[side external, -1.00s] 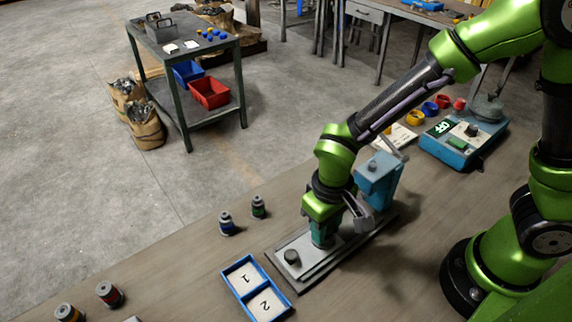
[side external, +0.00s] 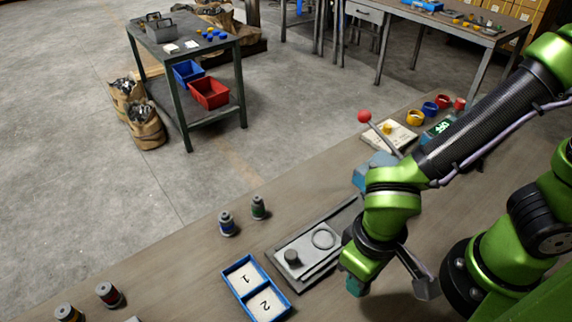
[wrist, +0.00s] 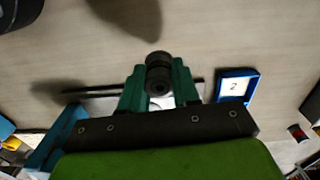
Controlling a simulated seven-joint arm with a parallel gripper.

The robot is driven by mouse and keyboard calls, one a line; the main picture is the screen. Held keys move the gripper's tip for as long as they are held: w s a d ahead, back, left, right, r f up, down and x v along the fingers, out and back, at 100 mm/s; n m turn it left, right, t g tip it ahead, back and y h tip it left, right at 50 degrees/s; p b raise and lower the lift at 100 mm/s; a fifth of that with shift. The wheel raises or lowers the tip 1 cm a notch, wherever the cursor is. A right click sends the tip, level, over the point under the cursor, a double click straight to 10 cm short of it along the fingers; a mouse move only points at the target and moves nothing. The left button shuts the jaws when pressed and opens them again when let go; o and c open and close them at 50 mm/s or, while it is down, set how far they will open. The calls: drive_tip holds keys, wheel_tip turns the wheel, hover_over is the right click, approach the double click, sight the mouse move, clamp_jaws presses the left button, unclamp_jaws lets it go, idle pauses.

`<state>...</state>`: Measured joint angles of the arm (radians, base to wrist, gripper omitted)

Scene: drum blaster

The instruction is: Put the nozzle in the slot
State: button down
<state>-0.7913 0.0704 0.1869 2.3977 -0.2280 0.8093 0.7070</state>
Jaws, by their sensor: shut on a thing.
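My gripper (wrist: 158,82) is shut on a dark, ribbed, round piece, which looks like the nozzle (wrist: 158,72), held between its green fingers in the wrist view. In the side view my gripper (side external: 357,286) is low over the bench, right of the grey plate (side external: 310,268); the nozzle is hidden there. The plate carries a grey ring (side external: 323,240) and a dark round knob (side external: 291,257). I cannot tell which opening is the slot. A blue two-part tray (side external: 243,291), marked 1 and 2, lies left of the plate and shows in the wrist view (wrist: 251,99).
Several small banded cylinders stand on the bench, including a blue one (side external: 227,224) and a green one (side external: 258,208). A blue machine with a red-knobbed lever (side external: 365,116) stands behind my arm. A box with a lit display (side external: 440,127) is partly hidden.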

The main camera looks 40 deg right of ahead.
drive_tip(key=shift+a+f+m, duration=0.1)
drive_tip(key=shift+f+m, duration=0.1)
drive_tip(key=shift+m, duration=0.1)
hover_over(265, 306)
drive_tip(key=shift+s+d+f, duration=0.15)
drive_tip(key=shift+d+f, duration=0.15)
drive_tip(key=shift+f, duration=0.4)
drive_tip(key=shift+a+f, duration=0.15)
drive_tip(key=shift+f, duration=0.75)
drive_tip(key=shift+a+f, duration=0.1)
drive_tip(key=shift+f, duration=0.8)
drive_tip(key=shift+f, duration=0.15)
drive_tip(key=c, duration=1.1)
unclamp_jaws()
